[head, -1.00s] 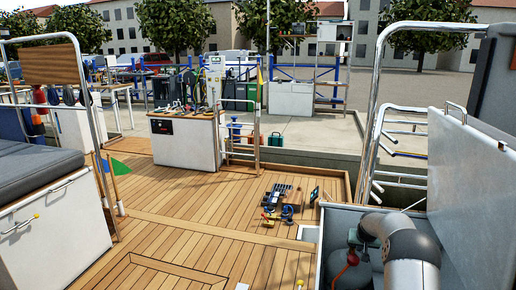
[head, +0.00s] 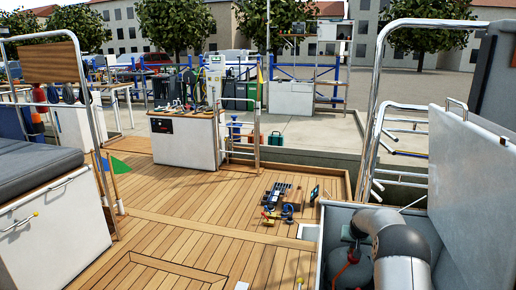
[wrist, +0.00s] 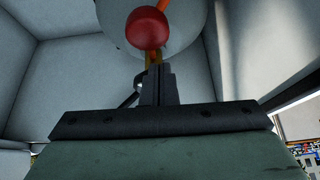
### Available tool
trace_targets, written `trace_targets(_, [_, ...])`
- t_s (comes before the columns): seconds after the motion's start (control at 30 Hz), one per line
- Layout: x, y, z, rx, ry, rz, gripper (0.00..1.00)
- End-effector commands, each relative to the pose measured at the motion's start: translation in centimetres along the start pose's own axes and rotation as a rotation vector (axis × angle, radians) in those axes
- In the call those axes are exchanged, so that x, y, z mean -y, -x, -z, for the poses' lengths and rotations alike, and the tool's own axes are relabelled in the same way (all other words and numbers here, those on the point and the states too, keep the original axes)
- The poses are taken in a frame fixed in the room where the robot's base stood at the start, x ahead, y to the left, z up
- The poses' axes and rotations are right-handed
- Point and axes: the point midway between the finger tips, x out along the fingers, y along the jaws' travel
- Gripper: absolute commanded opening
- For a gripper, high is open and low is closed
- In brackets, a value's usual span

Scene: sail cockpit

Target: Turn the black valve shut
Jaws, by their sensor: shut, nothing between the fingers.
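In the wrist view my gripper (wrist: 157,85) is shut, with its dark fingers together and nothing seen between them. A round red knob (wrist: 147,27) shows just beyond the fingertips. Brass-coloured metal (wrist: 153,58) and a thin black bar (wrist: 130,96) show beside and behind the fingers; I cannot tell whether this bar is the black valve. A rounded grey cylinder (wrist: 178,38) lies behind the knob. In the head view a red part (head: 352,255) shows on a dark cylinder inside the locker. My arm hides much of that area, and contact is unclear.
Pale locker walls (wrist: 65,75) surround my gripper closely. The raised locker lid (head: 468,185) and steel rails (head: 372,110) stand beside my arm. An orange hose (wrist: 164,5) runs behind the knob. Several tools (head: 280,212) lie on the wooden deck, which is otherwise mostly clear.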

Motion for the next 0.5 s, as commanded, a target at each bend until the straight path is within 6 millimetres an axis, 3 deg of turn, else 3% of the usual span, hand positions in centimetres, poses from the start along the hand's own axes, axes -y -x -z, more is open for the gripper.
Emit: trace_targets(0.5, [0.60, -0.13, 0.18, -0.001, 0.000, 0.001, 0.00])
